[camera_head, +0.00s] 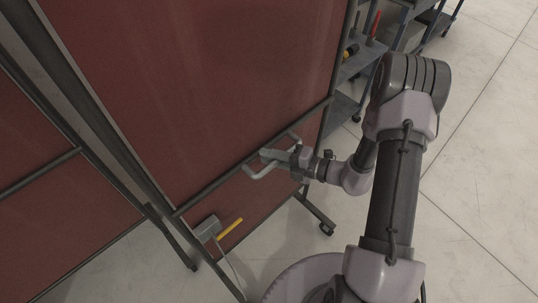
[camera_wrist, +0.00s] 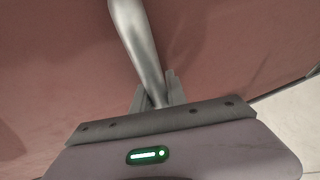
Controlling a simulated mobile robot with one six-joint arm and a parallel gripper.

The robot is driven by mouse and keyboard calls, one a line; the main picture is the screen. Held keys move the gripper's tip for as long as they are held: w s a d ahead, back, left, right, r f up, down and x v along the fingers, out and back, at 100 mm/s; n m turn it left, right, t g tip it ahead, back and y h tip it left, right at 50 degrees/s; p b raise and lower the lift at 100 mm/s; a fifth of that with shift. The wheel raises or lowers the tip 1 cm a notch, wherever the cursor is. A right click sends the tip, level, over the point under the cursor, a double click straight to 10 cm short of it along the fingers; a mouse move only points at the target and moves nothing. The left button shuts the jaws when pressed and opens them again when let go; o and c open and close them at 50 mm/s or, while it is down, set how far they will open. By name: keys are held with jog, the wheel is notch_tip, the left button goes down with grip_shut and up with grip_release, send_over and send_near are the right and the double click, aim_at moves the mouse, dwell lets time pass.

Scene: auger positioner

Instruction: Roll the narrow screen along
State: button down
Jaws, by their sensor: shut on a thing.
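A dark red screen (camera_head: 200,80) in a dark metal frame fills the middle of the head view, standing upright with a castor foot at its lower right. A pale grey bar handle (camera_head: 262,173) is fixed to its crossbar. My gripper (camera_head: 273,157) is shut on this handle. In the wrist view the handle (camera_wrist: 138,45) runs down between the two fingers of my gripper (camera_wrist: 158,97), with the red panel close behind. The exact finger contact is partly hidden by the gripper body.
Another red framed panel (camera_head: 35,170) stands close at the left. A grey piece with a yellow bar (camera_head: 230,229) sits low at the screen. A shelf cart (camera_head: 350,68) with tools stands behind the screen's right edge. Pale tiled floor (camera_head: 480,150) is clear at right.

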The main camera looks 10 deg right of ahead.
jog(key=c, duration=1.3)
grip_release()
jog(key=p+v, duration=0.2)
jog(key=v, duration=1.5)
jog(key=shift+s+d, duration=0.1)
jog(key=shift+d, duration=0.1)
